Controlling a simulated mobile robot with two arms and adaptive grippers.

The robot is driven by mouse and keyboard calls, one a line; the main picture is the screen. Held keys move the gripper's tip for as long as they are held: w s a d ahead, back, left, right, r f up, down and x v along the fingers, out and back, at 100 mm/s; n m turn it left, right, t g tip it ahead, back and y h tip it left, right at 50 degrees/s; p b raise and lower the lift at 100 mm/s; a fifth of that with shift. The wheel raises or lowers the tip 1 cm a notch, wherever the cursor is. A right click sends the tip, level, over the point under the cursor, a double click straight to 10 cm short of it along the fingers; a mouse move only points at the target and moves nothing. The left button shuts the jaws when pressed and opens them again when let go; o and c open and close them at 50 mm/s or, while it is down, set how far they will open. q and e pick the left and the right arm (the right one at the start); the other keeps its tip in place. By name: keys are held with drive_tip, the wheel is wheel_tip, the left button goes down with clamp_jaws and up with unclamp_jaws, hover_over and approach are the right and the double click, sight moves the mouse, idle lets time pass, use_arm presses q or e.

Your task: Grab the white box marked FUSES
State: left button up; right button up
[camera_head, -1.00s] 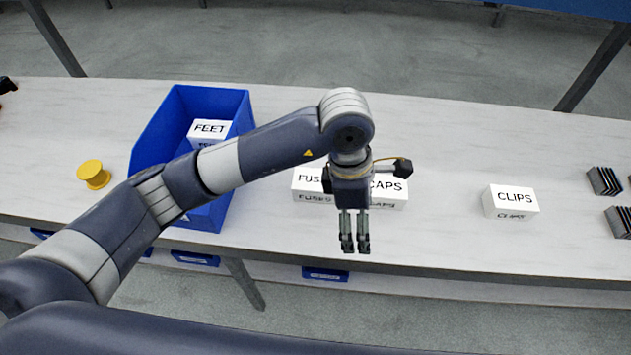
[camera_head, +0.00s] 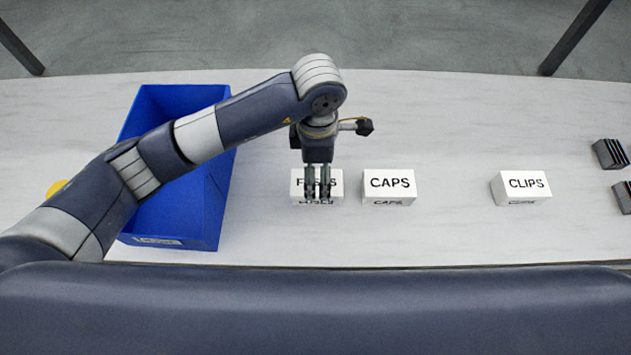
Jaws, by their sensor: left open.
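The white box marked FUSES (camera_head: 337,187) stands on the table right of the blue bin. My left gripper (camera_head: 317,196) points down with its two fingers in front of the box in the picture, covering the middle of its label. The fingers are open with a small gap between them, and nothing shows held. I cannot tell whether they touch the box or hang above it. My right gripper is not in view.
A white CAPS box (camera_head: 389,186) stands close to the right of the FUSES box. A CLIPS box (camera_head: 521,187) is farther right, near dark finned parts (camera_head: 609,154). The blue bin (camera_head: 210,225) is at left, partly behind my arm, beside a yellow spool (camera_head: 56,188).

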sight(317, 183)
use_arm(q)
drive_tip(key=shift+f, duration=0.75)
drive_tip(key=f, duration=0.2)
drive_tip(key=f+p, duration=0.1)
drive_tip(key=f, duration=0.1)
drive_tip(key=shift+s+a+f, duration=0.1)
drive_tip(key=shift+s+f, duration=0.1)
drive_tip(key=shift+w+f, duration=0.1)
drive_tip(key=shift+f, duration=0.3)
drive_tip(key=c, duration=1.2)
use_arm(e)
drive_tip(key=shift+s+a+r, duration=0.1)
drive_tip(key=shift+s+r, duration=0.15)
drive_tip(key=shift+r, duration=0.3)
